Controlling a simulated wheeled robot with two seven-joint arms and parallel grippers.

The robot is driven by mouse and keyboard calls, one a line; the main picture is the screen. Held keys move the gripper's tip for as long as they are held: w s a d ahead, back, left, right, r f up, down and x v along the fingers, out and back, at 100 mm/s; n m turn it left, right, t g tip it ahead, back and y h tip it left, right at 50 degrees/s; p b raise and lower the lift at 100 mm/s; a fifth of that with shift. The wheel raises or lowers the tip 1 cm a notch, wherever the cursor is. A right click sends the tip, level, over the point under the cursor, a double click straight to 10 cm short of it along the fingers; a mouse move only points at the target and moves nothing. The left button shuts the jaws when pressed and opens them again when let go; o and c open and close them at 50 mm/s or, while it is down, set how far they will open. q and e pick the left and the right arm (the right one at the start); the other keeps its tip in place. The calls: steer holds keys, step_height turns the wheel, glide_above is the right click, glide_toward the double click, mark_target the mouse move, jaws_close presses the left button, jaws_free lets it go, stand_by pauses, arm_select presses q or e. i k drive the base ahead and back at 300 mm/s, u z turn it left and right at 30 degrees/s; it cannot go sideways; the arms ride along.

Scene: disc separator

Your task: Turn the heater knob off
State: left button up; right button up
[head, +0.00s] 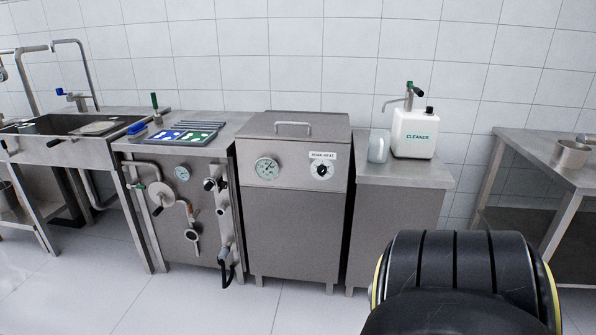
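The heater knob (322,170) is a round black-and-white dial on the front of a steel cabinet (290,225). A small label (322,155) above it appears to read "SOAK HEAT". The knob's exact setting is too small to read. A round gauge (266,168) sits to its left on the same panel. Neither gripper shows in the head view. A large black rounded part of my own body fills the lower right, clear of the knob in the picture.
A bench with pipes and valves (170,230) stands left of the cabinet, beyond it a sink (60,135). To the right, a lower cabinet (398,225) bears a cleaner bottle (414,135) and a clear jar (378,147). The floor in front is free.

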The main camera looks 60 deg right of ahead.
mark_target(322, 169)
steer(key=z, duration=0.7)
steer(key=i, duration=0.9)
steer(key=z, duration=0.95)
